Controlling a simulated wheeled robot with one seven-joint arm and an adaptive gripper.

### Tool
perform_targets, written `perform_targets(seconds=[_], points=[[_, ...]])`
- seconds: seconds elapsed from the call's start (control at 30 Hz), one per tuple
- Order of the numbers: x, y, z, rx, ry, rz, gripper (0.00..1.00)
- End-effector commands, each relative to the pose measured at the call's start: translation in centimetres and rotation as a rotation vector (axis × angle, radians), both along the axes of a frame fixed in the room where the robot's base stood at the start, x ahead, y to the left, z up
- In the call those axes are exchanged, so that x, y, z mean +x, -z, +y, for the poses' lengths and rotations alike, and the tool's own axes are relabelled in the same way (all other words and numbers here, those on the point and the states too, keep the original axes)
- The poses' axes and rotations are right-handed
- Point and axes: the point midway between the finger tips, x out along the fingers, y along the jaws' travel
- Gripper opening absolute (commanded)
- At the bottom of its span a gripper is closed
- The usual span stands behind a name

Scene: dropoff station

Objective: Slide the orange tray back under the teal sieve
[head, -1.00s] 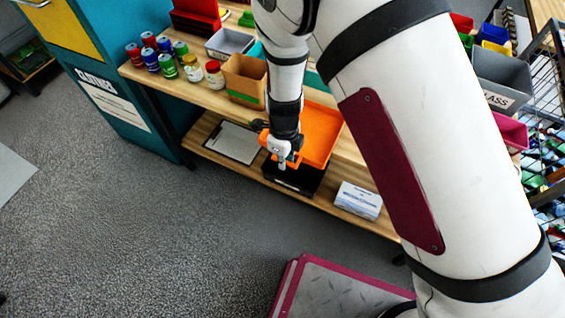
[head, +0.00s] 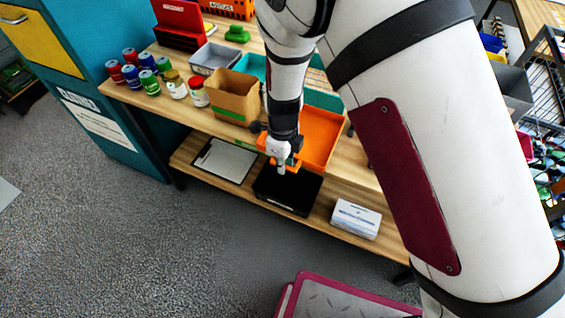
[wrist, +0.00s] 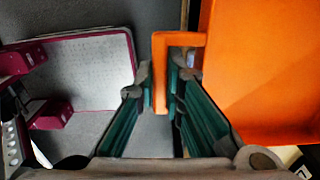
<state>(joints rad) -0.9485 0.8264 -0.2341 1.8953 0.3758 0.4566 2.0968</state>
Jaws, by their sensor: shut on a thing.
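The orange tray (head: 322,138) sticks out toward me at the upper worktop, and my arm hides part of it. A teal edge (head: 325,100), which looks like the teal sieve, shows just behind and above it, mostly hidden by my arm. My gripper (head: 281,166) is at the tray's near end. In the wrist view, my gripper (wrist: 160,98) is shut on the tray's orange handle (wrist: 180,40), which lies between the green-ribbed fingers. The tray's inside (wrist: 265,75) fills the right of that view.
A black box (head: 287,192), a clipboard (head: 225,160) and a white box (head: 356,218) lie on the lower shelf. A cardboard box (head: 233,95), jars and cans stand left of the tray on the worktop (head: 150,105). Open floor lies in front.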

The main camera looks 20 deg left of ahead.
Motion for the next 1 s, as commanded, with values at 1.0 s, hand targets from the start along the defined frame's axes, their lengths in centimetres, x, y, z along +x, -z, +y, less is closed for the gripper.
perform_targets(seconds=[1.0], points=[[0.03, -0.26, 0.06, 0.002, 0.000, -0.003, 0.33]])
